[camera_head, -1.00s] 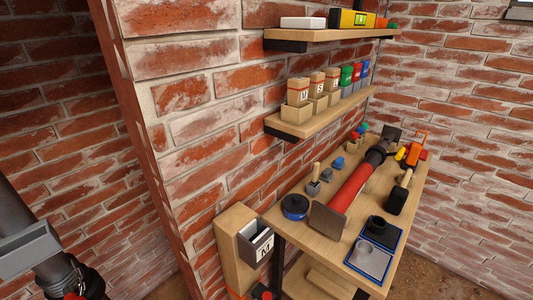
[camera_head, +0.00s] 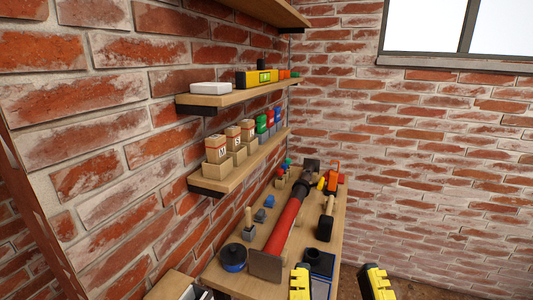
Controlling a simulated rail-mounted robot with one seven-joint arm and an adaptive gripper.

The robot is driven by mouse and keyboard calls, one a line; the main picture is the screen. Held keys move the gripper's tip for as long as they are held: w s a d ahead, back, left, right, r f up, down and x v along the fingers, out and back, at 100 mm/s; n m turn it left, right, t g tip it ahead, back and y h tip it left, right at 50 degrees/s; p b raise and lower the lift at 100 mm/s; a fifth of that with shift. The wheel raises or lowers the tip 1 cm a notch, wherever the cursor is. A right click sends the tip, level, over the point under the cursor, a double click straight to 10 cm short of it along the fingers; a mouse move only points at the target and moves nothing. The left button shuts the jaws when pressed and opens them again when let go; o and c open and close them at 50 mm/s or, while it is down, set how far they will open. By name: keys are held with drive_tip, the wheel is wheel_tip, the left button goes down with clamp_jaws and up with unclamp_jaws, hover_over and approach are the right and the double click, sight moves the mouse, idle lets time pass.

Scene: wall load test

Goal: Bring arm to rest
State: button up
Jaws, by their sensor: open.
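My gripper (camera_head: 338,282) shows at the bottom edge, right of centre. Its two yellow and black fingers stand well apart, with nothing seen between them. The left finger overlaps the front right part of the wooden workbench (camera_head: 222,276) in the picture, in front of a dark tray with a blue edge (camera_head: 320,264). The right finger shows against the floor and wall beyond the bench. The rest of my arm is out of view below.
Wall shelves (camera_head: 240,178) hold boxes and a yellow level (camera_head: 257,77). Right of the bench is open space before the brick wall.

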wheel_tip(320, 180, up, 36)
drive_tip(key=p, duration=3.3)
drive_tip(key=shift+f, duration=0.1)
